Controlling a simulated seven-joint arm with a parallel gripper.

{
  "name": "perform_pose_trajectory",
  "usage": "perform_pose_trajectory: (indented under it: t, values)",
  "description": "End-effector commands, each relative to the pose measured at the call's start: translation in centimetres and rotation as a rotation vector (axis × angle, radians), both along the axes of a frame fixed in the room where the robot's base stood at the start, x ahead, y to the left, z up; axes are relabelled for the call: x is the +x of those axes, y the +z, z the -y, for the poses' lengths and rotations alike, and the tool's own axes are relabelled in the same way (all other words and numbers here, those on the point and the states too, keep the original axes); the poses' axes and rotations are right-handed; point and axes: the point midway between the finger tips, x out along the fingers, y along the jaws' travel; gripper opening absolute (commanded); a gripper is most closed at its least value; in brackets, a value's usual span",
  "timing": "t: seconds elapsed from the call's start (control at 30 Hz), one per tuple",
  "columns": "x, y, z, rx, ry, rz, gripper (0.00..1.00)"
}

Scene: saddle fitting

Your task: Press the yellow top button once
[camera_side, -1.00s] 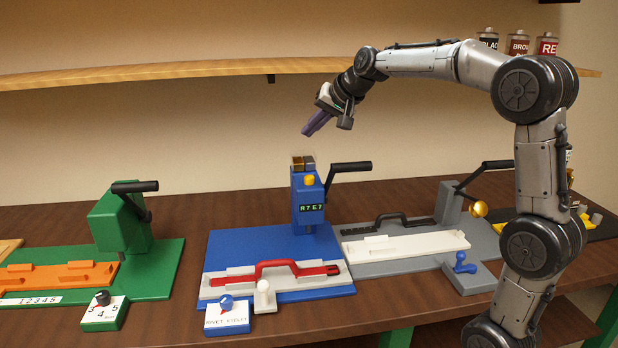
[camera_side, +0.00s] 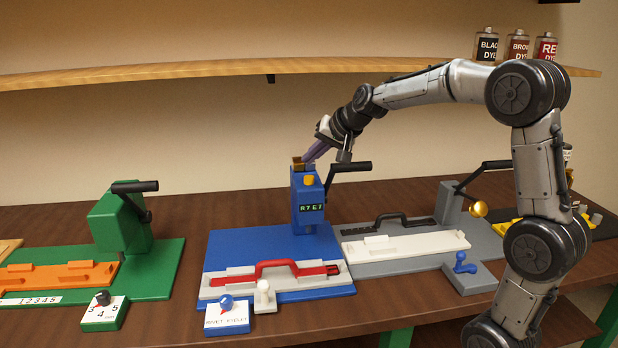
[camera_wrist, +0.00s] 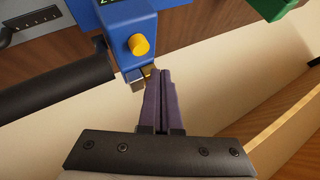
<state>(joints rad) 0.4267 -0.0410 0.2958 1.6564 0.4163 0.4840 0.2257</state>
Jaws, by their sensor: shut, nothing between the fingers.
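The yellow button (camera_side: 309,180) is on the upper front of the blue press head (camera_side: 307,200), below the brass-coloured pieces (camera_side: 297,163) on its top. It also shows in the wrist view (camera_wrist: 138,45) as a round yellow knob on the blue body. My gripper (camera_side: 308,160) is shut and empty, its purple fingers pointing down and left at the top of the press. In the wrist view the closed fingertips (camera_wrist: 157,73) lie beside the brass pieces, a little below the button in the picture. I cannot tell whether they touch the press.
A black lever (camera_side: 350,167) sticks out right of the press head, close to my gripper. A blue base (camera_side: 225,250) holds a red strap (camera_side: 290,264). A green press (camera_side: 118,222) stands left, a grey one (camera_side: 450,205) right. A shelf (camera_side: 200,77) runs behind.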

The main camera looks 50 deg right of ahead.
Motion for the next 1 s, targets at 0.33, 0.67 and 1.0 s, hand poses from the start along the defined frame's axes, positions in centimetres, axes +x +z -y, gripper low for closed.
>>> perform_pose_trajectory:
  t: [0.33, 0.67, 1.0]
  values:
    - [0.0, -1.9, 0.0, -0.001, -0.001, 0.0, 0.0]
    - [0.0, -1.9, 0.0, -0.001, -0.001, 0.001, 0.0]
    - [0.0, -1.9, 0.0, -0.001, -0.001, 0.001, 0.0]
